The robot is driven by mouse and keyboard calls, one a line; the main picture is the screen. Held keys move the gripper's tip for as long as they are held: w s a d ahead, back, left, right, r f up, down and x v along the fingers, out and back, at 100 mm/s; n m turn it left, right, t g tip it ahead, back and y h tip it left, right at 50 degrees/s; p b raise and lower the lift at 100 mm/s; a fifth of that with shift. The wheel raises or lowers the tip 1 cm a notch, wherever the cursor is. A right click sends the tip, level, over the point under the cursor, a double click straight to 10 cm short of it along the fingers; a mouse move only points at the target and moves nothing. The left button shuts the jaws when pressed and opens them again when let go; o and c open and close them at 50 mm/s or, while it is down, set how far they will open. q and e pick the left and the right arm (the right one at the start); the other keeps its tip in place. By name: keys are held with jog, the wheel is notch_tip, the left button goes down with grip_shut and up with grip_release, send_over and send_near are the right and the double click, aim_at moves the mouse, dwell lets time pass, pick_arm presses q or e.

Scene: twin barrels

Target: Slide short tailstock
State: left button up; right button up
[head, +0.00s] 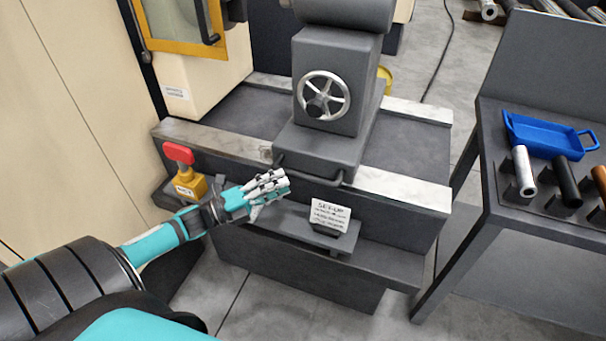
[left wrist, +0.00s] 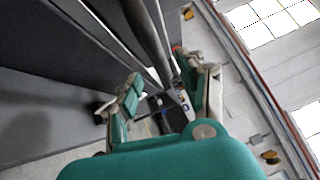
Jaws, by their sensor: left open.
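The tailstock (head: 325,85) is a dark grey block with a silver handwheel (head: 322,96) on its front face, standing on the lathe bed in the head view. A dark bar handle (head: 308,176) runs along the front of its base. My left gripper (head: 275,186) is just below and left of that handle, apart from it as far as I can tell. In the left wrist view its two fingers (left wrist: 160,100) stand apart, with a dark bar beyond them. My right gripper is in neither view.
A red-topped yellow lever block (head: 186,175) stands left of my gripper. A set-up card (head: 328,216) stands on the front ledge. At the right, a dark table (head: 490,190) holds a blue tray (head: 550,136) and several round bars (head: 523,170).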

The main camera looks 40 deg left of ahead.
aim_at(303, 177)
pick_arm(q)
jog(key=x, duration=0.6)
jog(key=shift+w+d, duration=0.15)
jog(key=shift+w, duration=0.1)
grip_shut()
